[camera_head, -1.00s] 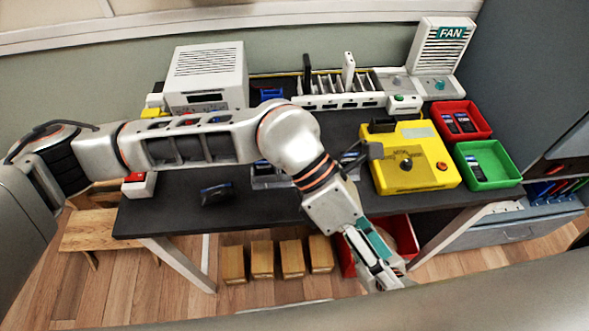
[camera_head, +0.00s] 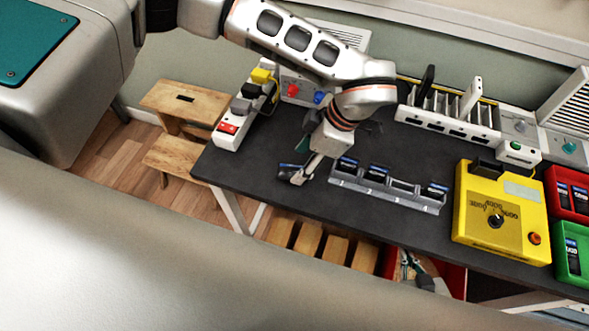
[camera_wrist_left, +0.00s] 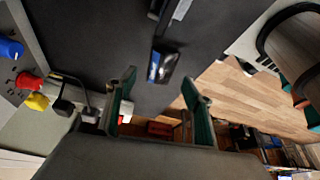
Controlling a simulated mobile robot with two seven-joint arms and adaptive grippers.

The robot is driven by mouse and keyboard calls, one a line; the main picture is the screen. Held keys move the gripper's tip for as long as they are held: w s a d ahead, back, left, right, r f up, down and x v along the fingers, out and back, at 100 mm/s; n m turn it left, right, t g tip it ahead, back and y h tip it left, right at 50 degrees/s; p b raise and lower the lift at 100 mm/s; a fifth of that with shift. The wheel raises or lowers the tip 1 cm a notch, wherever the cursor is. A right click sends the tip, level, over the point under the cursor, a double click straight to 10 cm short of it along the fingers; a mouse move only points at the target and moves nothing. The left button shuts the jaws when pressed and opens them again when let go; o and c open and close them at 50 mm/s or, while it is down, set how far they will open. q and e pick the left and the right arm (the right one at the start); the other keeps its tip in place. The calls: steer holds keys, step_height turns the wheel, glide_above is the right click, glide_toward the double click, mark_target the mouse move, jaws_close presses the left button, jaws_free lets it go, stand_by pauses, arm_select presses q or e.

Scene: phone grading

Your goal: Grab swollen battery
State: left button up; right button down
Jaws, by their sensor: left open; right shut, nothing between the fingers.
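A dark blue battery (camera_head: 287,170) lies on the dark tabletop near its front left edge. I cannot make out its swelling at this size. My left gripper (camera_head: 300,175) reaches down over it from above and partly hides it. In the left wrist view, the left gripper (camera_wrist_left: 160,84) is open, its two teal fingers spread apart. The battery (camera_wrist_left: 162,66) shows just beyond the gap between the fingertips, not gripped.
A grey battery rack (camera_head: 388,192) with batteries stands right of the left gripper. A yellow tester (camera_head: 500,212), a red tray (camera_head: 568,192) and a green tray (camera_head: 572,252) are farther right. A power strip (camera_head: 237,122) lies left. A wooden step stool (camera_head: 185,103) stands beside the table.

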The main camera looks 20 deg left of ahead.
mark_target(294, 170)
arm_select(q)
steer(key=x, duration=0.3)
steer(key=shift+s+f, duration=0.1)
steer(key=shift+f, duration=0.05)
steer(key=c, duration=1.2)
